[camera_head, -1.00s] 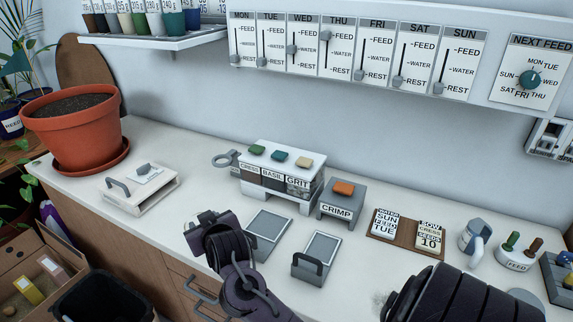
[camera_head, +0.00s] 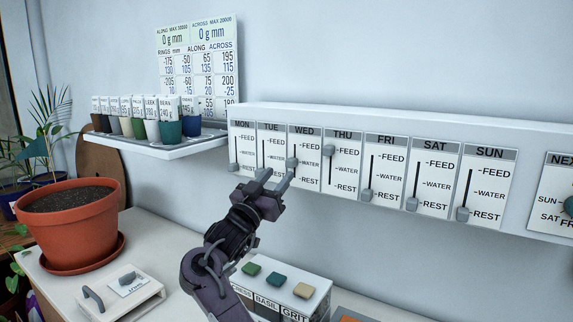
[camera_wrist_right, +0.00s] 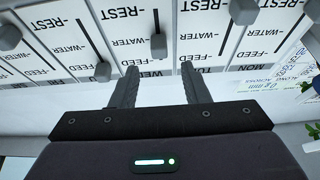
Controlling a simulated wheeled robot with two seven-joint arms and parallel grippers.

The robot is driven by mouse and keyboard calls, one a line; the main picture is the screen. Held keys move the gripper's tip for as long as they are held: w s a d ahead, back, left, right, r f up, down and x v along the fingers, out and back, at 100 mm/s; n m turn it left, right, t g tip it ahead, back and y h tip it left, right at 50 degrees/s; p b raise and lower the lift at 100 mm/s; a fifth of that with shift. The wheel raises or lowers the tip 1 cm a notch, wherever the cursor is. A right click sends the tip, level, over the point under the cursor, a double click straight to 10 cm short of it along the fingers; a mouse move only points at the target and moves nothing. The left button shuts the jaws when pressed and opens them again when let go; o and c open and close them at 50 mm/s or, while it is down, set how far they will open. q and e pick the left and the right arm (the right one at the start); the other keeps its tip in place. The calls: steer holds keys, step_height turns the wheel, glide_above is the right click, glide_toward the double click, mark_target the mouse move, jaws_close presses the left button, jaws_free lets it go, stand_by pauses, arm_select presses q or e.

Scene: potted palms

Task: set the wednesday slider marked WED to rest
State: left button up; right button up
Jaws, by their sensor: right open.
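The WED slider knob (camera_head: 292,163) is a small grey block on the white weekday panel, level with WATER. It also shows in the right wrist view (camera_wrist_right: 158,45), where the picture is upside down, beside its WATER label. My right gripper (camera_head: 277,176) is open and empty in front of the panel, by the TUE and WED columns. In the right wrist view, its two fingers (camera_wrist_right: 159,70) point at the panel, and the WED knob appears between their lines, beyond the tips. I cannot tell whether they touch anything. My left gripper is not in view.
The THU knob (camera_head: 330,150) is near FEED, right of the WED column. The MON knob (camera_head: 233,167) is low, at the left. A shelf with small labelled pots (camera_head: 150,150) is left of the panel. A large terracotta pot (camera_head: 70,235) stands on the counter.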

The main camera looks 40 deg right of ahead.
mark_target(288, 166)
steer(key=x, duration=0.3)
steer(key=shift+d+f+p, duration=0.1)
steer(key=shift+d+p, duration=0.15)
steer(key=shift+p, duration=0.1)
steer(key=shift+w+d+r, duration=0.2)
steer(key=shift+w+d, duration=0.05)
steer(key=shift+d, duration=0.45)
steer(key=shift+c, duration=0.5)
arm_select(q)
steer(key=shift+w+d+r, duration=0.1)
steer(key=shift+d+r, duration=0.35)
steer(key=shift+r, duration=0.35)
arm_select(e)
jaws_close()
